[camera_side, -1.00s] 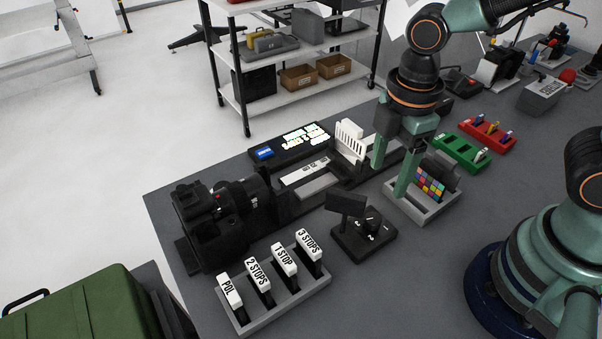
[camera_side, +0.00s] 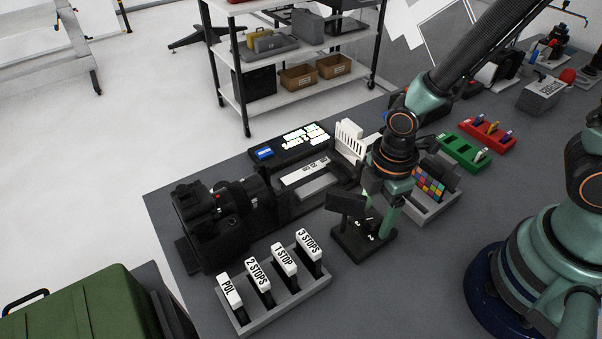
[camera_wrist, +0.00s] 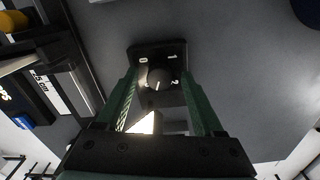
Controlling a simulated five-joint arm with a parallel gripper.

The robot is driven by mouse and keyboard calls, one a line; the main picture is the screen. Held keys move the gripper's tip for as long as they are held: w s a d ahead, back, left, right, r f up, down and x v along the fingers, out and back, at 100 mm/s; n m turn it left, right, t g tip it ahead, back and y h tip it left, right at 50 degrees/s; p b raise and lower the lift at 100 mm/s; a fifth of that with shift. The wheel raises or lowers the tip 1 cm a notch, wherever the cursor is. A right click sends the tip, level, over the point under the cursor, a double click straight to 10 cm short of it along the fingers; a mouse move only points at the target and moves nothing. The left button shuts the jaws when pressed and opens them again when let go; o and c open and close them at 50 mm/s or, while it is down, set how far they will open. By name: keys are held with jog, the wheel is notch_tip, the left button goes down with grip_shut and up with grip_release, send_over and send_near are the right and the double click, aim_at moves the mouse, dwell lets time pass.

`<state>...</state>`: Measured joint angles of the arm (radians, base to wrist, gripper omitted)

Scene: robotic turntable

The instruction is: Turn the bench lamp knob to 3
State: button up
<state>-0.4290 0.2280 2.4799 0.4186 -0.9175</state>
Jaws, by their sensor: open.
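The bench lamp (camera_side: 346,203) stands on a black base (camera_side: 349,246) with white numerals, behind the filter rack. In the wrist view its round dark knob (camera_wrist: 160,77) shows on the base between my two fingers. The numerals 0, 1 and 2 show around it; I cannot make out a 3 there. A small pale line shows on the knob, its exact setting hard to read. My gripper (camera_side: 379,222) is open and points down over the base, one finger on each side of the knob. I cannot tell whether the fingers touch it.
The filter rack (camera_side: 290,299) with several labelled filters stands in front. A black camera (camera_side: 213,220) on a rail is at left. A grey tray (camera_side: 437,211) with a colour chart stands close at right. Green (camera_side: 460,153) and red (camera_side: 487,135) holders lie further back.

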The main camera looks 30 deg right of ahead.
aim_at(376, 218)
grip_shut()
jog(key=shift+s+m, duration=0.1)
jog(key=shift+m, duration=2.3)
grip_release()
notch_tip(376, 218, up, 12)
